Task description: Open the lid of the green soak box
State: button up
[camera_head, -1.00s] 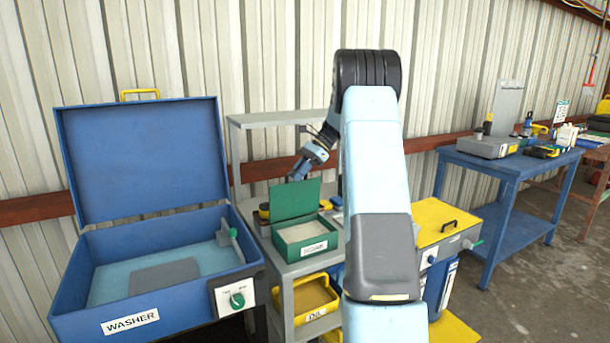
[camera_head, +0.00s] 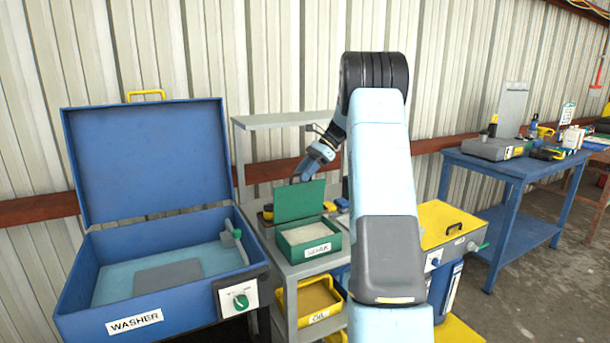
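The green soak box (camera_head: 290,253) stands on a grey cart, with a white label on its front. Its green lid (camera_head: 300,201) stands raised, upright at the back edge, and the pale inside of the box shows. My gripper (camera_head: 298,181) is just above and behind the top edge of the lid, pointing down to the left. It is small in the picture and I cannot tell whether its fingers are apart or whether it touches the lid.
A blue washer (camera_head: 155,318) with its lid up stands at left. A grey shelf (camera_head: 285,119) rises behind the cart. A yellow-topped box (camera_head: 440,222) stands right of my arm. A blue table (camera_head: 510,168) with tools is further right. Yellow bins (camera_head: 318,318) sit below.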

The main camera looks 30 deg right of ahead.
jog(key=v, duration=1.2)
jog(key=shift+d+r, duration=0.15)
jog(key=shift+d, duration=0.1)
